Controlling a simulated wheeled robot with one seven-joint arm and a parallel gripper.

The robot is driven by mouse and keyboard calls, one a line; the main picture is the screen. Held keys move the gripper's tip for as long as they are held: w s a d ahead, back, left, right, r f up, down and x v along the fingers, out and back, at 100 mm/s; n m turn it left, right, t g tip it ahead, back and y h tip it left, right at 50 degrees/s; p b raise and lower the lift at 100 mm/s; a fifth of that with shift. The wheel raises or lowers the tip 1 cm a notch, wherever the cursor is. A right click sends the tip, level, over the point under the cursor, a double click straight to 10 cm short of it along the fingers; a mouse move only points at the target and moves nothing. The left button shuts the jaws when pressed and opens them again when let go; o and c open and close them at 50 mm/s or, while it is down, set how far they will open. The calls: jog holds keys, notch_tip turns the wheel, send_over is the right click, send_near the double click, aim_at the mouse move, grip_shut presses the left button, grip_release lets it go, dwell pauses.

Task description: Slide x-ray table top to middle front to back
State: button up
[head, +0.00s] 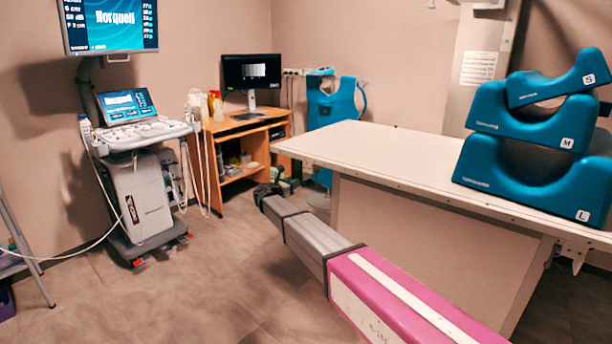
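The x-ray table top (385,147) is a flat white slab with a metal edge rail, in the right half of the head view. It rests on a pale box-shaped base (425,240) and overhangs it at the left end. My arm reaches from the bottom right toward the middle of the picture, in front of the table. My gripper (265,192) is the small dark end of the arm, below the left corner of the table top. It appears apart from the table. Its fingers are too small and dark to show whether they are open.
Stacked blue positioning cushions (535,172) marked S, M and L sit on the table's right end. An ultrasound cart (146,195) stands at the left. A wooden desk (240,130) with a monitor (250,72) and a blue apron (330,105) are behind. Floor is free between cart and table.

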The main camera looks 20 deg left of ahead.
aim_at(307, 175)
jog(key=x, duration=1)
jog(key=shift+w+d, duration=0.15)
grip_shut()
